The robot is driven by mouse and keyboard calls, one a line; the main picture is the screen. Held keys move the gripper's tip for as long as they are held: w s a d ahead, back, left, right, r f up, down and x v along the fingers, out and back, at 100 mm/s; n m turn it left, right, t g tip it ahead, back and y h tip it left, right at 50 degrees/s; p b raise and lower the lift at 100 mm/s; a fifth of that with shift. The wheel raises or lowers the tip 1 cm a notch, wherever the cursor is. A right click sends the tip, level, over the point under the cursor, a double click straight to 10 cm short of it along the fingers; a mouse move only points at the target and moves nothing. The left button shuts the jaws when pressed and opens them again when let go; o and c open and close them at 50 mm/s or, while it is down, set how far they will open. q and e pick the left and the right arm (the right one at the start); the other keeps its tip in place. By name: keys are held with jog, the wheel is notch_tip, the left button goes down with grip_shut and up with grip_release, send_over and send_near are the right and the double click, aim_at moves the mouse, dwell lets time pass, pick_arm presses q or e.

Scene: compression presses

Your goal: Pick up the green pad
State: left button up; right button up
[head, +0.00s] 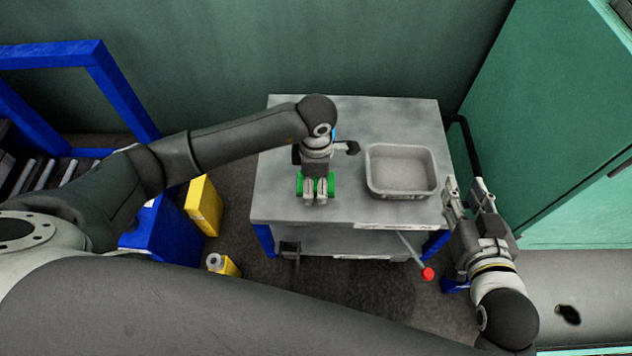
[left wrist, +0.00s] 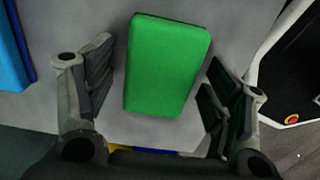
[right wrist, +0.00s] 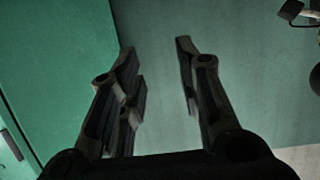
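The green pad (left wrist: 167,66) is a rounded rectangular block lying on the grey table top. In the left wrist view it sits between the open fingers of my left gripper (left wrist: 160,95), with a gap on each side. In the head view my left gripper (head: 320,192) is above the pad and hides most of it, so only green edges (head: 331,185) show at its sides. My right gripper (head: 468,200) is open and empty, off the table's right edge. In the right wrist view its fingers (right wrist: 157,85) frame only the green wall.
A grey metal tray (head: 401,194) stands on the cart (head: 348,210), right of the pad. A blue item (left wrist: 12,50) lies left of the pad in the left wrist view. A green cabinet (head: 550,130) is at right. Yellow boxes (head: 204,206) stand left of the cart.

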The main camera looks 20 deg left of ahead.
aim_at(316, 183)
pick_arm(q)
jog(key=c, duration=0.6)
jog(key=shift+r, duration=0.15)
jog(key=shift+r, duration=0.15)
jog(key=r, duration=0.1)
jog(key=r+p, duration=0.1)
jog(key=r, duration=0.1)
jog(key=shift+s+d+r+p, duration=0.1)
jog(key=shift+s+r+p, duration=0.1)
jog(key=shift+s+p, duration=0.1)
jog(key=shift+s+d+r+p, duration=0.5)
jog(key=shift+s+d+r, duration=0.55)
jog(key=shift+s+r, duration=0.7)
jog(key=shift+s+d+r+p, duration=0.55)
jog(key=shift+s+d+r, duration=0.65)
jog(key=shift+s, duration=1)
jog(key=shift+s+d+r+p, duration=0.5)
jog(key=shift+s+d+r, duration=0.45)
jog(key=shift+s+r, duration=0.85)
pick_arm(e)
jog(key=s+d+f+g+h, duration=0.1)
jog(key=s+d+f+g, duration=0.1)
jog(key=s+f+g, duration=0.2)
jog(key=s+d+f+g+h, duration=0.1)
jog(key=s+d+f+g, duration=0.2)
jog(key=s, duration=0.8)
jog(key=shift+s+d+f+m+g+h, duration=0.3)
jog(key=shift+f+g+h, duration=0.1)
jog(key=shift+f+g, duration=1.05)
